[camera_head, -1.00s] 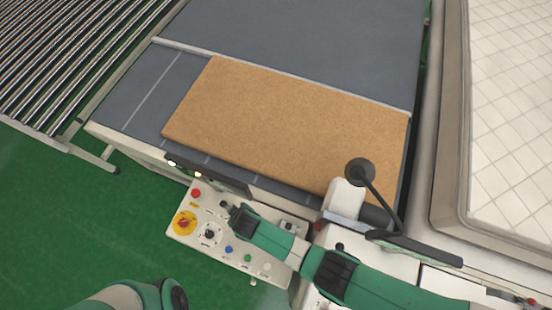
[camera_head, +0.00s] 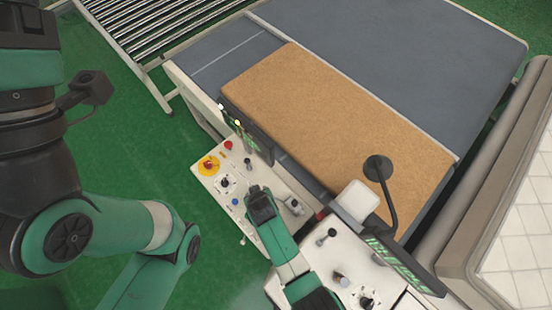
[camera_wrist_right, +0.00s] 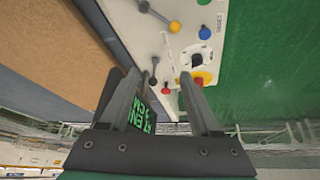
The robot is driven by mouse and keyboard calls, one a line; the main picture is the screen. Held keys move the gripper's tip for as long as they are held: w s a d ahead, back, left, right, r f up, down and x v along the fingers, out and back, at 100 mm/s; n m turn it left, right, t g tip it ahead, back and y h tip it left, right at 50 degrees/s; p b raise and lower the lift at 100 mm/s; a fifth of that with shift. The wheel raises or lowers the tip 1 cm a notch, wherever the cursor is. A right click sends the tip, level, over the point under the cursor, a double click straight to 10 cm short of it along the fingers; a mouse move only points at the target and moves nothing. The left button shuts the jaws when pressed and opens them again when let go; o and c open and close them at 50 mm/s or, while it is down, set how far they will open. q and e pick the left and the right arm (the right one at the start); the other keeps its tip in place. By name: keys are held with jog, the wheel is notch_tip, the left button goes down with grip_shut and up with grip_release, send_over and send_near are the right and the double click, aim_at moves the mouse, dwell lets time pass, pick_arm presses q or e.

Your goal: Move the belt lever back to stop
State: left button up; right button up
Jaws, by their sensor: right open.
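The white control panel (camera_head: 215,170) carries a red button, a yellow-and-red rotary switch (camera_head: 208,165) and small dark levers. One dark-knobbed lever (camera_head: 247,162) stands near its upper edge; it seems to be the grey lever (camera_wrist_right: 154,70) in the right wrist view. Another lever there has an orange-yellow knob (camera_wrist_right: 174,26). I cannot tell which is the belt lever. My right gripper (camera_head: 252,189) is over the panel; in its wrist view its fingers (camera_wrist_right: 160,85) are apart with nothing held between them. My left arm shows, but its gripper does not.
A brown mattress slab (camera_head: 330,125) lies on the grey belt (camera_head: 400,50). A second console (camera_head: 330,255) with knobs and a green-lit display (camera_head: 395,262) stands to the right. A black round-headed stalk (camera_head: 378,168) rises beside it. Rollers (camera_head: 150,25) are at upper left.

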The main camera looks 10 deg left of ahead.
pick_arm(q)
jog(key=shift+s+r, duration=0.2)
jog(key=shift+s, duration=0.4)
pick_arm(e)
jog(key=w+d+r+m+t, duration=0.1)
jog(key=w+d+r+t, duration=0.1)
jog(key=w+r, duration=0.4)
jog(key=w+d+r+m+t, duration=0.1)
jog(key=w+d+r+t, duration=0.1)
jog(key=w+r, duration=0.4)
notch_tip(320, 180, up, 3)
jog(key=shift+d+y, duration=0.3)
jog(key=shift+d, duration=0.5)
